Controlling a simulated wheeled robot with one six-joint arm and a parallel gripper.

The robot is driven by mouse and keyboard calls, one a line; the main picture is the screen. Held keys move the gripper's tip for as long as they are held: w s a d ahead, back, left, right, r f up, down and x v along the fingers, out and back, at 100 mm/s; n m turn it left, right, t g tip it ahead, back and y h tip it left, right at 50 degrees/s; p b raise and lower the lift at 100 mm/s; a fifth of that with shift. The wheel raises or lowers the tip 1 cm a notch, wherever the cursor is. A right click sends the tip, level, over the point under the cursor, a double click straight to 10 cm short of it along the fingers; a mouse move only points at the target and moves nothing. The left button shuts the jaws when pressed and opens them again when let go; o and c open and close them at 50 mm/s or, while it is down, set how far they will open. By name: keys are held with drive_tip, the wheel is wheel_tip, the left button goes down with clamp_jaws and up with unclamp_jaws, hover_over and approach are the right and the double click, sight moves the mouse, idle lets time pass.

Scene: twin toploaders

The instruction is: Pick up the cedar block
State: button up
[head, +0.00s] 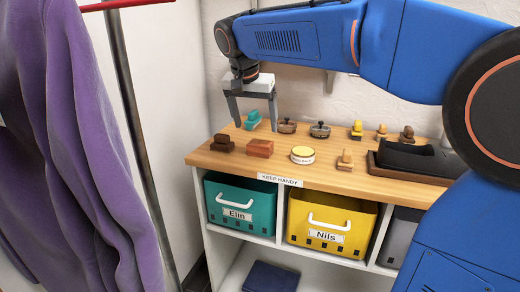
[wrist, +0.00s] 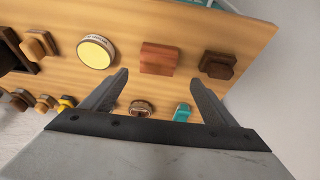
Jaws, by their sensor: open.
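The cedar block (head: 260,148) is a plain reddish-brown block lying on the wooden shelf top, near its front edge. In the wrist view the cedar block (wrist: 159,59) shows just beyond the fingertips, roughly centred between them. My gripper (head: 256,126) is open and empty, pointing down above the shelf top, a little behind the block in the head view. In the wrist view my gripper (wrist: 159,76) has its two fingers spread apart with nothing between them.
A dark brown stepped block (head: 222,143) sits left of the cedar block, a round yellow-topped tin (head: 302,155) right. A teal-handled item (head: 252,119) and stamp-like items (head: 287,126) stand behind. A dark tray (head: 400,170) is at right. A purple garment (head: 80,130) hangs at left.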

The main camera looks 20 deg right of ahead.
sight(260, 143)
drive_tip(key=x, duration=0.3)
drive_tip(key=shift+w+d+f, duration=0.1)
drive_tip(key=shift+w+f, duration=0.05)
drive_tip(key=shift+f, duration=0.2)
drive_tip(key=shift+s+x, duration=0.15)
drive_tip(key=shift+x, duration=1.2)
drive_tip(key=shift+s+x, duration=0.15)
drive_tip(key=shift+x, duration=1.2)
drive_tip(key=c, duration=1.1)
